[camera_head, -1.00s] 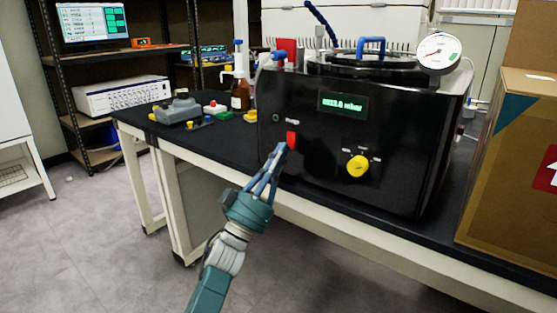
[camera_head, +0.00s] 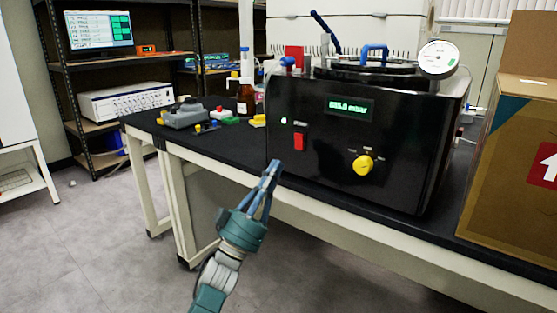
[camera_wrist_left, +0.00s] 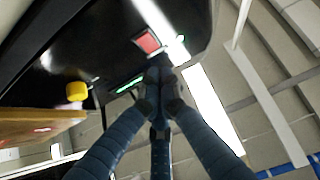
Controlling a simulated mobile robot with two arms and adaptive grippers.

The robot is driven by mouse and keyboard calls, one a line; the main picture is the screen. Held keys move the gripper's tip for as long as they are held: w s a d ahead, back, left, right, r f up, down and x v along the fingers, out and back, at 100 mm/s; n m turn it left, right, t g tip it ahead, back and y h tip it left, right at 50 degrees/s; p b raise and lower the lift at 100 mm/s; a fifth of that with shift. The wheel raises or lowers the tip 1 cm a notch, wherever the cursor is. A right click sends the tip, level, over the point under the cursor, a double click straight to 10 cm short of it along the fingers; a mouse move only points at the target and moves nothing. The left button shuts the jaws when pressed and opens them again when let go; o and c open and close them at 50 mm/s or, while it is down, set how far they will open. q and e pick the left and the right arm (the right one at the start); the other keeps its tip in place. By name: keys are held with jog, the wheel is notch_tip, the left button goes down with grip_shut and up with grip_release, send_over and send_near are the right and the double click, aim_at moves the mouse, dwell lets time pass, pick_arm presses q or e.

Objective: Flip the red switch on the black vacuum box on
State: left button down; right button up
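The black vacuum box (camera_head: 330,155) stands on the dark bench top, with a lit green display (camera_head: 347,106) on its front. The red switch (camera_head: 300,142) is at the left of that front, and a small indicator light (camera_head: 284,121) above it glows. In the left wrist view the red switch (camera_wrist_left: 148,42) is beyond the fingertips. My left gripper (camera_head: 272,166) is below and left of the switch, apart from it. Its fingers (camera_wrist_left: 160,80) come together at the tips with nothing between them. My right gripper is not in view.
A yellow knob (camera_head: 363,165) sits right of the switch. A pressure gauge (camera_head: 438,58) and a lid with a blue handle are on top of the box. A cardboard box (camera_head: 500,190) stands at the right. Bottles and small coloured items are on the bench at left.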

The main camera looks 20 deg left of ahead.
pick_arm(q)
jog(key=s+a+f, duration=0.1)
jog(key=s+f, duration=0.2)
jog(key=f, duration=0.3)
jog(key=shift+s+a+f, duration=0.15)
jog(key=shift+s+a, duration=0.05)
jog(key=shift+s, duration=0.1)
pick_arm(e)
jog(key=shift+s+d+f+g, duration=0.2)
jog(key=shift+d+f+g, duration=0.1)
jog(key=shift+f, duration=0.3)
